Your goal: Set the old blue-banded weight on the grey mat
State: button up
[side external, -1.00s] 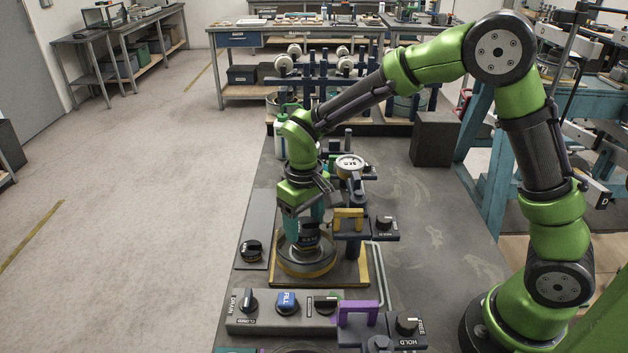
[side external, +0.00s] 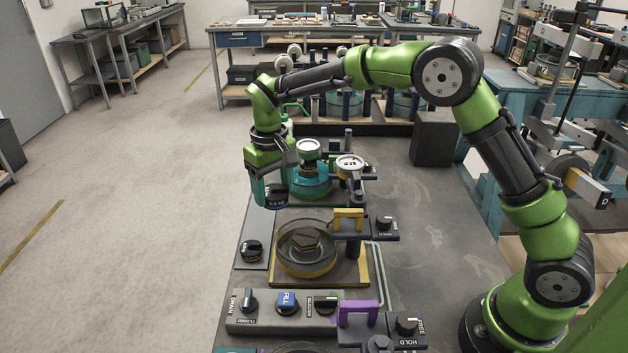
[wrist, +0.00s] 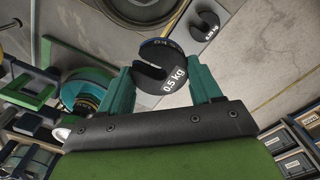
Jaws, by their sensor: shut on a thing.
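My gripper (side external: 275,192) is shut on a dark slotted weight (wrist: 160,70) marked 0.5 kg. Its rim looks dark bluish. In the side view the weight (side external: 277,198) hangs between the teal fingers, in the air near the far end of the grey mat (side external: 262,228). A second slotted weight (side external: 251,250) sits on the near part of the mat; it also shows in the wrist view (wrist: 205,25).
A panel with several knobs (side external: 287,302) lies in front. A teal device with a white top (side external: 309,165) stands behind the pan. The mat's far part looks clear.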

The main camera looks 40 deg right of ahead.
send_over(259, 223)
jog(key=f, duration=0.1)
jog(key=shift+m, duration=0.4)
notch_tip(259, 223, down, 9)
jog(key=shift+w+f, duration=0.1)
jog(key=shift+f, duration=0.15)
jog(key=o, duration=1.5)
